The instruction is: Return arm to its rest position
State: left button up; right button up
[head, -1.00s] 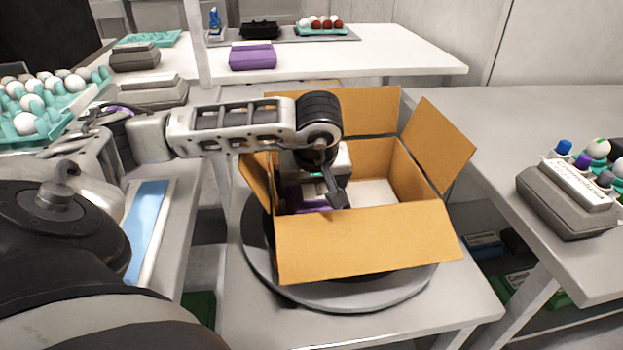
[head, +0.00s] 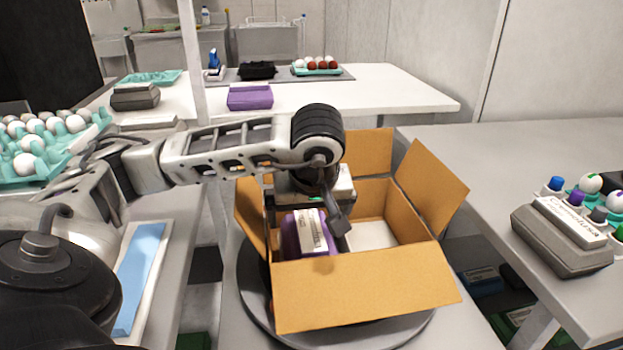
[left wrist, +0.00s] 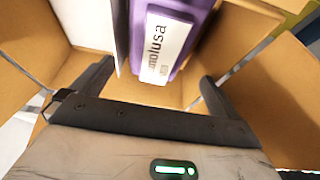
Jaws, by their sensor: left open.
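My left gripper (head: 306,222) hangs over the open cardboard box (head: 365,293), its fingers pointing down at the left part of the opening. It is open, with its fingers spread and nothing gripped. A purple egg carton with a white label (head: 295,240) stands inside the box below the fingers. In the left wrist view, the purple carton (left wrist: 185,60) shows beyond the two spread finger bars, apart from them, with a white item beside it. My right gripper is not in view.
The box stands on a round turntable (head: 250,290). A grey carton (head: 560,240) and coloured-lid items are on the right table. A teal tray of eggs (head: 75,150) is at left. A purple carton (head: 250,97) sits on the back table. Box flaps stand open around the gripper.

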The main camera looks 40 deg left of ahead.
pick_arm(q)
jog(key=p+v, duration=0.3)
jog(key=v, duration=0.7)
jog(key=shift+a, duration=0.15)
